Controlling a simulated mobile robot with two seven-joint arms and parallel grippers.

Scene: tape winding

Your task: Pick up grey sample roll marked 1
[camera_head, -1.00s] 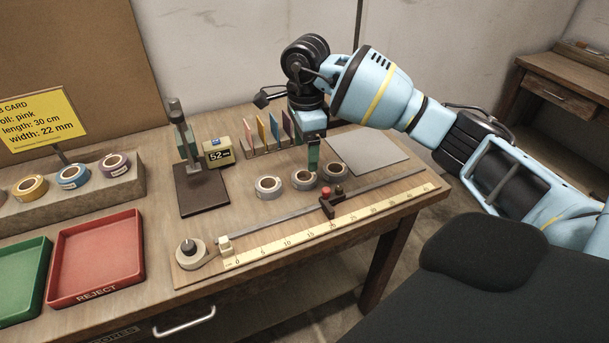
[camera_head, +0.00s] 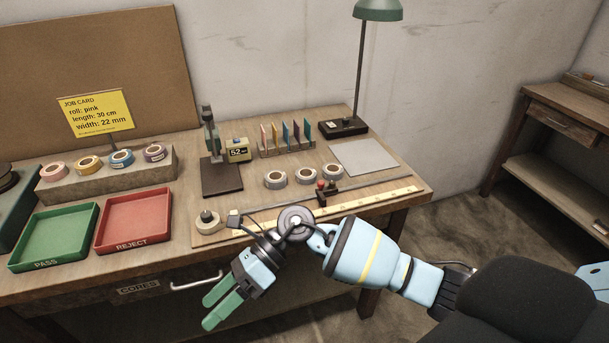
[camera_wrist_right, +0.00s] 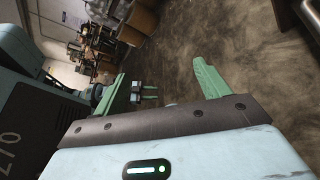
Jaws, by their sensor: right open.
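Three grey sample rolls stand in a row on the workbench in the head view: a left one (camera_head: 275,179), a middle one (camera_head: 305,176) and a right one (camera_head: 333,171). Their marks are too small to read, so I cannot tell which is 1. My right gripper (camera_head: 208,312) is open and empty, in front of the bench's front edge, to the left of and nearer than the rolls. Its green fingers also show apart in the right wrist view (camera_wrist_right: 160,88), with floor beyond. A small shape with green fingers (camera_wrist_right: 148,92) there looks like my left gripper; its opening is unclear.
A ruler board (camera_head: 372,197) with a slider lies before the rolls. A gauge stand (camera_head: 222,180) is left of them, a grey plate (camera_head: 365,157) right. Green (camera_head: 50,236) and red (camera_head: 133,220) trays and a rack of coloured rolls (camera_head: 105,182) are further left.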

